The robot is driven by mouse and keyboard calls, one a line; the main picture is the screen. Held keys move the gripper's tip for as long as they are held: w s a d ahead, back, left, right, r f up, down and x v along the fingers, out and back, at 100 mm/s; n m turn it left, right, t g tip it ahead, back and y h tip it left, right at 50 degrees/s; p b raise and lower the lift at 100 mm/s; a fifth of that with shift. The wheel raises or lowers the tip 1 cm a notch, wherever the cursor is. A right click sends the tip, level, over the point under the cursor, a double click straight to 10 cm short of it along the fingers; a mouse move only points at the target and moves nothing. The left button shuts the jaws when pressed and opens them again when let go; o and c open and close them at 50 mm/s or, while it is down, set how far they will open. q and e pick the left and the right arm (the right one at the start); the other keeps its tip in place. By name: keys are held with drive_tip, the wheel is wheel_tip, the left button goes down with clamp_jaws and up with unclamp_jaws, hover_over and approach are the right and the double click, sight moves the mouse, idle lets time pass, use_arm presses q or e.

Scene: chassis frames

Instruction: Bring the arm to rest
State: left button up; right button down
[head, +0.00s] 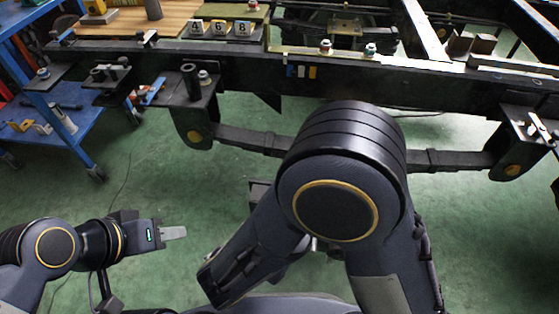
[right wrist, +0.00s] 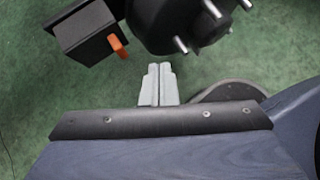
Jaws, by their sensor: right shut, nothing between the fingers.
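My left gripper (head: 173,233) shows at the lower left of the head view, with its pale fingers pointing right over the green floor. Its fingers overlap from this side, so any gap between them is hidden. It is well below the chassis frame and touches nothing that I can see. My right arm (head: 335,205) is bent, with its big rounded joint in the middle of the head view. My right gripper (right wrist: 158,83) shows in the right wrist view with its two pale fingers side by side, shut and empty. The head view does not clearly show its fingers.
The black chassis frame (head: 440,78) crosses the head view; my right arm's joint overlaps its leaf spring (head: 245,139) in the picture. A blue cart (head: 70,130) stands at left. Green floor (head: 130,180) is open at left.

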drive_tip(key=s+d+r+m+g+y, duration=0.1)
drive_tip(key=s+d+r+m+y, duration=0.15)
drive_tip(key=d+r+m, duration=0.55)
drive_tip(key=s+d+r+m+y, duration=0.1)
drive_tip(key=d+r+m+y, duration=0.15)
drive_tip(key=d+m, duration=0.65)
drive_tip(key=s+d+r+m+g+y, duration=0.1)
drive_tip(key=d+r+m+y, duration=0.35)
drive_tip(key=m, duration=0.85)
wheel_tip(320, 180, up, 33)
drive_tip(key=p, duration=3.2)
drive_tip(key=shift+a, duration=0.25)
drive_tip(key=shift+s+f+h, duration=0.1)
drive_tip(key=shift+h, duration=0.15)
